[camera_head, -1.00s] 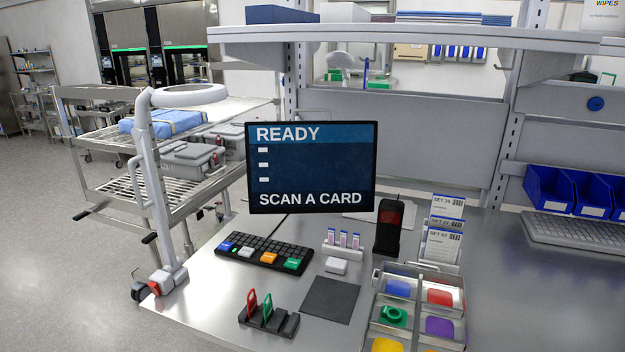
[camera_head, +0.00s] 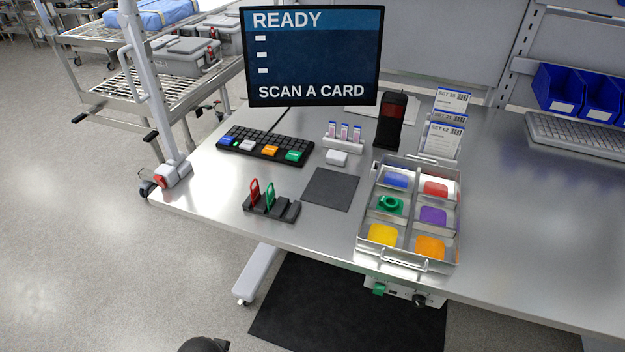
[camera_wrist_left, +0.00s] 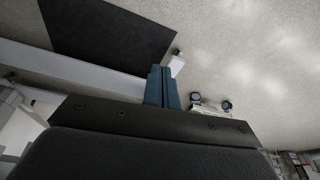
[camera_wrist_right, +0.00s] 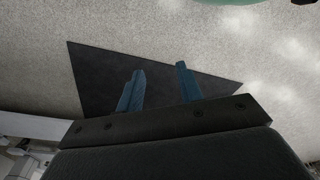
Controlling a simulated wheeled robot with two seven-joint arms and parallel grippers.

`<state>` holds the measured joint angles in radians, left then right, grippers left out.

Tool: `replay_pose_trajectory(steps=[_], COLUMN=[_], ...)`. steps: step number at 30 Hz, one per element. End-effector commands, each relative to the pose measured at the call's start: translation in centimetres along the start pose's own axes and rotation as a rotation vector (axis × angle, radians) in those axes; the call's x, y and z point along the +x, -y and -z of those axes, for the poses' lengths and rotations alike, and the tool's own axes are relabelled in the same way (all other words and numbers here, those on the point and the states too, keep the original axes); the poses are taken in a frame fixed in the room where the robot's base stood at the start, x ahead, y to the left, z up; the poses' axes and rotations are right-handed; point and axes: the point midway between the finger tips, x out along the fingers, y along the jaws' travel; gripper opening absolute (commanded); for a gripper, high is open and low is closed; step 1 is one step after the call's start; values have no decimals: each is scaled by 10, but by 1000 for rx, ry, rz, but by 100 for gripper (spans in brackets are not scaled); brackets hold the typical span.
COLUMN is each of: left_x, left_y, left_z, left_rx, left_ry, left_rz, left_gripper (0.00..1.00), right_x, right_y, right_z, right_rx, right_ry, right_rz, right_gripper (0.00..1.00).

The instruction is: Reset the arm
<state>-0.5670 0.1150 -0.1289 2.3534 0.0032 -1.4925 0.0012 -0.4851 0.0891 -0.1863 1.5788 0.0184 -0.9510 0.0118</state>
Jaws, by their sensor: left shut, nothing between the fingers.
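My left gripper (camera_wrist_left: 161,73) shows in the left wrist view with its two blue fingers pressed together and nothing between them. It hangs over the floor, clear of any object. My right gripper (camera_wrist_right: 158,68) shows in the right wrist view with its blue fingers apart and empty, over the floor and a dark mat (camera_wrist_right: 105,75). Neither gripper shows in the head view, so I cannot tell where they are relative to the items on the table.
The steel table (camera_head: 510,210) carries a screen (camera_head: 312,62) reading "READY, SCAN A CARD", a keyboard (camera_head: 262,146), a divided tray (camera_head: 408,217) of coloured pieces, and a black rack (camera_head: 270,208) with red and green tags. The dark floor mat (camera_head: 345,315) lies below.

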Motion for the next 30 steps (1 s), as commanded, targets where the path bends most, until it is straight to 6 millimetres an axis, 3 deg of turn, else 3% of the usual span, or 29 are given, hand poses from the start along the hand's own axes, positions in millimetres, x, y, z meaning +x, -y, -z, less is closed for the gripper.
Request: replay_pose_trajectory(steps=[8, 11, 15, 21, 25, 30], left_x=[84, 129, 204, 287, 315, 325], left_y=[-9, -14, -24, -38, -43, -45], left_z=[-18, -33, -66, -121, -145, -156], left_rx=[1, 1, 2, 3, 3, 3], left_ry=[38, 58, 92, 130, 144, 148], left_rz=[-14, -21, -33, -48, -53, -55], left_gripper=[0, 0, 0, 0, 0, 0], right_x=[0, 0, 0, 0, 0, 0], right_y=[10, 10, 6, -4, -7, -5], right_z=[2, 2, 1, 0, -1, -1], right_rx=[7, 7, 4, -3, -5, -3], right_ry=[-2, -2, -1, 1, 1, 1], right_rz=[11, 10, 6, -5, -8, -5], right_gripper=[36, 36, 36, 36, 36, 36])
